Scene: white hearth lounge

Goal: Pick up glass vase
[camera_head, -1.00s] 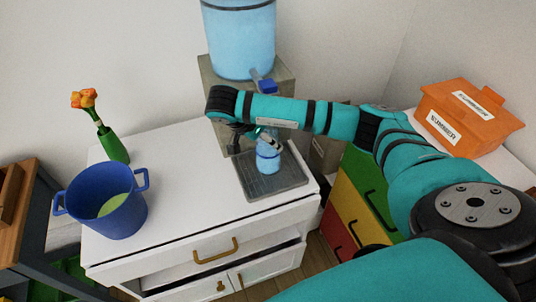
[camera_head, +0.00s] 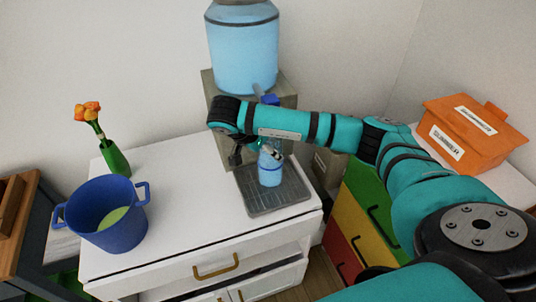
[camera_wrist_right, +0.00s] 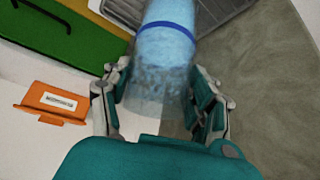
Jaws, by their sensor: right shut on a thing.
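A light blue see-through vessel with a dark blue band (camera_head: 270,172) stands upright over the grey ribbed tray (camera_head: 290,193) on the white cabinet; whether its base touches the tray is unclear. My right gripper (camera_head: 262,147) is shut on its upper part. In the right wrist view the vessel (camera_wrist_right: 160,75) sits between the two fingers of the right gripper (camera_wrist_right: 163,100). A green vase (camera_head: 115,158) with orange flowers stands apart at the cabinet's back left. My left gripper is not in view.
A blue pot (camera_head: 118,226) with green contents is at the cabinet's left front. A large blue water dispenser (camera_head: 243,50) stands behind my right arm. An orange box (camera_head: 465,135) and coloured drawers (camera_head: 362,215) are at right. The cabinet top's middle (camera_head: 190,200) is clear.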

